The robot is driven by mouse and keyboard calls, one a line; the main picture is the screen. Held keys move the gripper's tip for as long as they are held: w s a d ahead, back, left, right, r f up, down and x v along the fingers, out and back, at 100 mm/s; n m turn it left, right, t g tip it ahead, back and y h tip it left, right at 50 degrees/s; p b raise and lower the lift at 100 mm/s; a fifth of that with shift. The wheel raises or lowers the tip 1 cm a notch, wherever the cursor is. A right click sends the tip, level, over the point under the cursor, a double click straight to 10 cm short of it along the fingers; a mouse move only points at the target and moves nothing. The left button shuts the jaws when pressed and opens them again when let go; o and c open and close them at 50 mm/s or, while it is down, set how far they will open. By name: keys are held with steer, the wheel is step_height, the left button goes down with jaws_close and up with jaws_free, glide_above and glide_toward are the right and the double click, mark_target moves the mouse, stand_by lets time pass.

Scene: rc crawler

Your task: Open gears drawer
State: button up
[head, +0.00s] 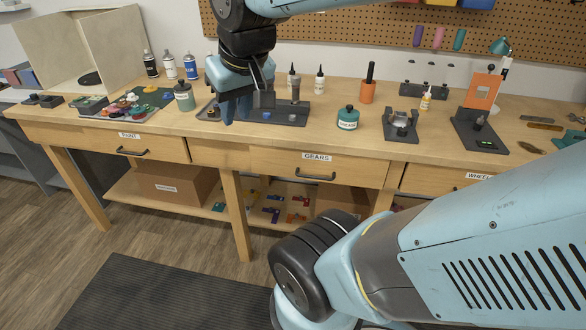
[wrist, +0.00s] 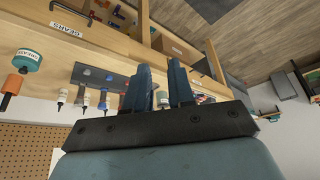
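The gears drawer (head: 285,165) is shut in the middle of the wooden workbench's front. It has a white GEARS label (head: 317,157) and a dark bar handle (head: 315,176). The wrist view shows the label (wrist: 67,30) and handle (wrist: 72,9) at its upper left, upside down. My gripper (head: 228,118) is above the bench top, behind and left of the drawer, apart from the handle. In the wrist view its two blue fingers (wrist: 160,68) stand with a gap between them and nothing held.
A dark tray (head: 285,115) lies below and beside my gripper. The paint drawer (head: 100,142) is on the left, the wheels drawer (head: 430,180) on the right.

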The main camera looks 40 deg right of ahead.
steer(key=w+d+f+g+h, duration=0.2)
steer(key=w+d+f+g, duration=0.15)
steer(key=w+f, duration=0.4)
steer(key=g+h, duration=0.9)
steer(key=h, duration=0.3)
glide_toward(302, 176)
steer(key=shift+n, duration=0.3)
steer(key=x, duration=1.2)
steer(key=shift+a, duration=0.1)
jaws_close()
steer(key=shift+y, duration=0.3)
